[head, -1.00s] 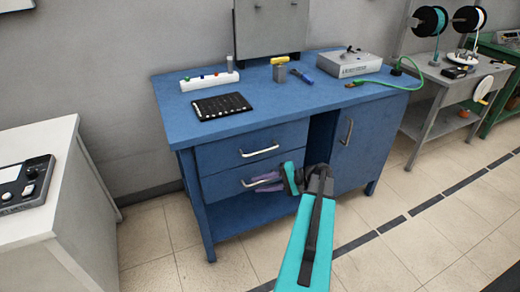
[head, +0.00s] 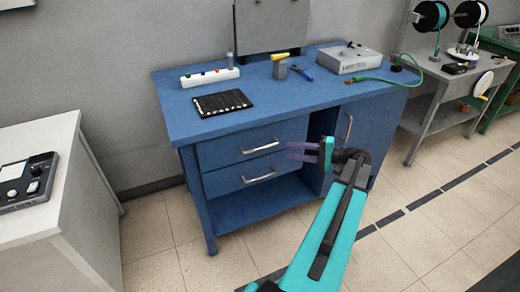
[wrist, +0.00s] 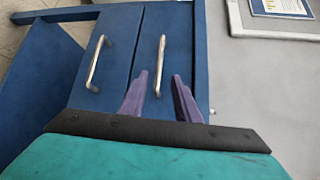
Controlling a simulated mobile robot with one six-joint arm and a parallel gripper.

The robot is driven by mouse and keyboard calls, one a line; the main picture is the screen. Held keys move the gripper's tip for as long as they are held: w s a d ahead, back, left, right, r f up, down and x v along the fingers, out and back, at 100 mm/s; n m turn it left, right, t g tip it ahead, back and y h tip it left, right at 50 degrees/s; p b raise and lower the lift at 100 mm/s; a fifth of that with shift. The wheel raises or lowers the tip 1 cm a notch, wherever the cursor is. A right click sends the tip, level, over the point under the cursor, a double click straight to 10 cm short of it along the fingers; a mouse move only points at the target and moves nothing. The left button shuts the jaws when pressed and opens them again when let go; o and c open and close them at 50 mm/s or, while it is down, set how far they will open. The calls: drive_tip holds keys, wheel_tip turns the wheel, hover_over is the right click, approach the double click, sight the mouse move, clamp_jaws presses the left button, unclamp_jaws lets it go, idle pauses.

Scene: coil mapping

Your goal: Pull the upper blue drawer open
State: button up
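The upper blue drawer (head: 222,150) is flush in the blue workbench, with a silver bar handle (head: 260,146). The wrist view, turned sideways, shows this handle (wrist: 159,66) upright in the picture. My gripper (head: 290,150) has purple fingers and a teal body. It is in front and to the right of the upper handle in the head view, roughly level with it. In the wrist view my gripper (wrist: 160,90) is open, and the upper handle lies between the fingers' lines, seemingly ahead of the tips. No contact is visible.
The lower drawer's handle (head: 259,179) sits below, and that drawer looks shut. A cupboard door handle (head: 348,127) is to the right. The floor in front is clear.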

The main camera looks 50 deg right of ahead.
sight(265, 148)
drive_tip(key=p+x, duration=0.1)
drive_tip(key=x, duration=1.2)
drive_tip(key=shift+w+a+p, duration=0.2)
drive_tip(key=shift+w+p, duration=0.1)
drive_tip(key=shift+p, duration=0.1)
clamp_jaws()
